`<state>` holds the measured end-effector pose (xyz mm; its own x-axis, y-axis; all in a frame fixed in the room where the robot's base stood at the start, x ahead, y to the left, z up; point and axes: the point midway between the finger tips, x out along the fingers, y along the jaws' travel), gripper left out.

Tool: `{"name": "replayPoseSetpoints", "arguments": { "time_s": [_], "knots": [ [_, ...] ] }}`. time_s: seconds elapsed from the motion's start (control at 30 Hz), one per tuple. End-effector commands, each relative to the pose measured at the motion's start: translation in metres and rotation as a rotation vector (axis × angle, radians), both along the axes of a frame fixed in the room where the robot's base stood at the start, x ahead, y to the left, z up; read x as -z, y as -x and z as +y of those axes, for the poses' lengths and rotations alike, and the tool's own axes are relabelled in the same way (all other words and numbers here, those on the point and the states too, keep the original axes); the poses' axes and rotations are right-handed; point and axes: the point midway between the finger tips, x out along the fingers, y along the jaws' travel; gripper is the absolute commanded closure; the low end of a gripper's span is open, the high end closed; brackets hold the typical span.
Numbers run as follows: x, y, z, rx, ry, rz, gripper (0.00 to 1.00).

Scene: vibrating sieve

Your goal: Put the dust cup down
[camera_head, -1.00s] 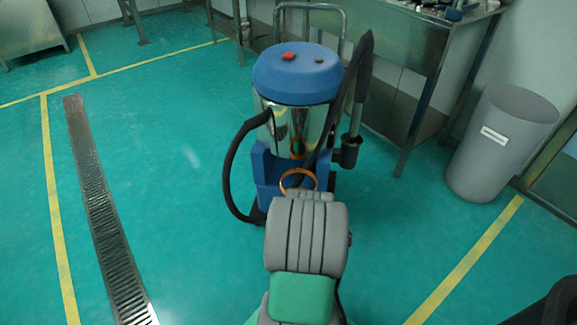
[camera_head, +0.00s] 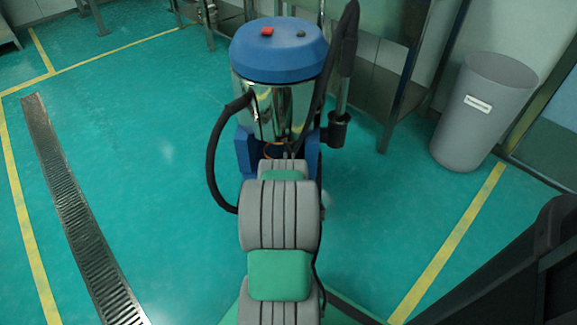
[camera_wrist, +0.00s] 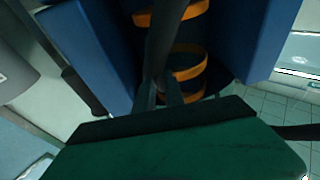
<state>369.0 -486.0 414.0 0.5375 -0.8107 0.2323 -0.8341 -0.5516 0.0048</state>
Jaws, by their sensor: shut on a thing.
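In the head view, my arm reaches forward to the low front of the vacuum cleaner (camera_head: 275,105). It hides my gripper and most of what it holds. A small orange ring (camera_head: 272,151) shows just beyond the arm. In the wrist view, my gripper (camera_wrist: 165,92) is shut, with its dark fingertips close together at the orange bands (camera_wrist: 186,74). I take the orange-banded part to be the dust cup. It sits between blue walls (camera_wrist: 245,35), and its outline is mostly hidden. I cannot tell whether it touches the blue base.
A black hose (camera_head: 212,165) loops out at the vacuum's left. A dark wand (camera_head: 342,85) stands at its right. A grey bin (camera_head: 480,125) is at the right, by the wall. A floor drain (camera_head: 75,210) runs along the left.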

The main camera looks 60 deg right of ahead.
Motion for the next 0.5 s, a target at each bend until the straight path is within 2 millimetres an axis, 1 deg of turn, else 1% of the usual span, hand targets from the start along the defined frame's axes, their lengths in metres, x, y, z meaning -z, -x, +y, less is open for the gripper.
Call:
{"name": "replayPoseSetpoints", "arguments": {
  "time_s": [0.13, 0.17, 0.2, 0.3, 0.5],
  "knots": [
    [0.0, -0.011, -0.015, -0.001, 0.004, -0.003, 1.0],
    [0.007, -0.012, -0.016, -0.001, 0.001, 0.0, 1.0],
    [0.02, -0.011, -0.015, -0.001, -0.002, 0.001, 1.0],
    [0.036, -0.011, -0.015, -0.001, 0.001, 0.0, 1.0],
    [0.033, -0.011, -0.015, -0.002, 0.001, -0.002, 1.0]
  ]
}}
